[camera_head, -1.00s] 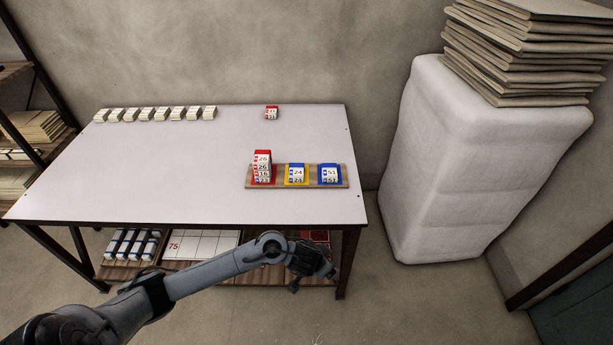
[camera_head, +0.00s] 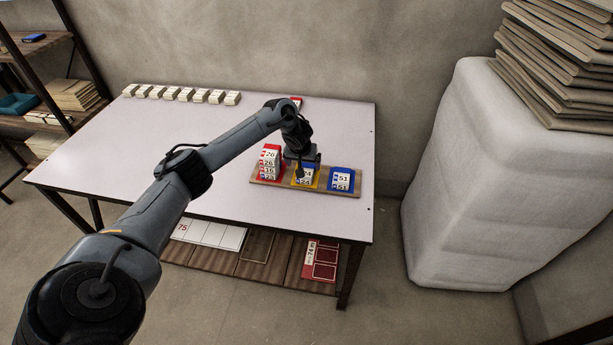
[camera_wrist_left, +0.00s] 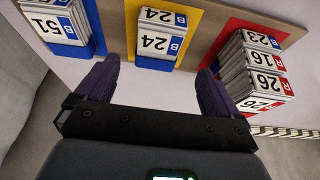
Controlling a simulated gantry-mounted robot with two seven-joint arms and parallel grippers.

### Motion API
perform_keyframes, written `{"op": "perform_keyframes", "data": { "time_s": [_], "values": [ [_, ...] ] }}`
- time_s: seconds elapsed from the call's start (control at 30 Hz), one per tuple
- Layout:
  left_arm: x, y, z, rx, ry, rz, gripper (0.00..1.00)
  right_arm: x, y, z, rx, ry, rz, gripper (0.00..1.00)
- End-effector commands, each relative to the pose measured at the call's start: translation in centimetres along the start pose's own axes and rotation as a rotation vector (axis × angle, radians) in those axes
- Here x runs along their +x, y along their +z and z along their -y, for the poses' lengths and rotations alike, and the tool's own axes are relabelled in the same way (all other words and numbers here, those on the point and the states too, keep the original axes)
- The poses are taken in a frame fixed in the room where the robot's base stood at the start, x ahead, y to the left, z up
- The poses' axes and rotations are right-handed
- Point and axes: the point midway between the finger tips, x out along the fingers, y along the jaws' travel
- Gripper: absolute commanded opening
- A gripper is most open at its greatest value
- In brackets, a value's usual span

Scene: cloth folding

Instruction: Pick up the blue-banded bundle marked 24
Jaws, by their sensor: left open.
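The blue-banded bundles marked 24 (camera_head: 307,174) sit on the yellow pad of the wooden tray (camera_head: 262,187), partly hidden by my left gripper. In the left wrist view two 24 labels with blue B marks show on this stack (camera_wrist_left: 157,42). My left gripper (camera_head: 302,170) is over the yellow pad, with its jaws open. In the left wrist view its fingers (camera_wrist_left: 158,76) stand apart, one to each side of the stack's near end, with nothing between them that I can see gripped. My right gripper is in neither view.
A taller red-banded stack (camera_head: 269,162) stands left of the 24 stack on a red pad, and a 51 bundle (camera_head: 342,180) lies right on a blue pad. Several white bundles (camera_head: 185,95) line the table's back edge. The table's middle (camera_head: 200,130) is clear.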

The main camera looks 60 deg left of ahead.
Motion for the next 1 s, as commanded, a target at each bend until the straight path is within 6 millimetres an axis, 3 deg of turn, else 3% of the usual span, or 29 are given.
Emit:
{"op": "perform_keyframes", "data": {
  "time_s": [0.23,0.6,1.0],
  "values": [
    [1.5,0.2,-0.1,0.001,0.001,-0.001,0.96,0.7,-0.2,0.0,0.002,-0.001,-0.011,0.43],
    [5.7,0.8,-0.2,0.001,0.001,-0.001,0.96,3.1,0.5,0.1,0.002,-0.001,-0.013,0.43],
    [6.0,0.7,-0.2,0.003,0.001,-0.002,0.96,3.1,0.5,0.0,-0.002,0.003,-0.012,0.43]
  ]
}}
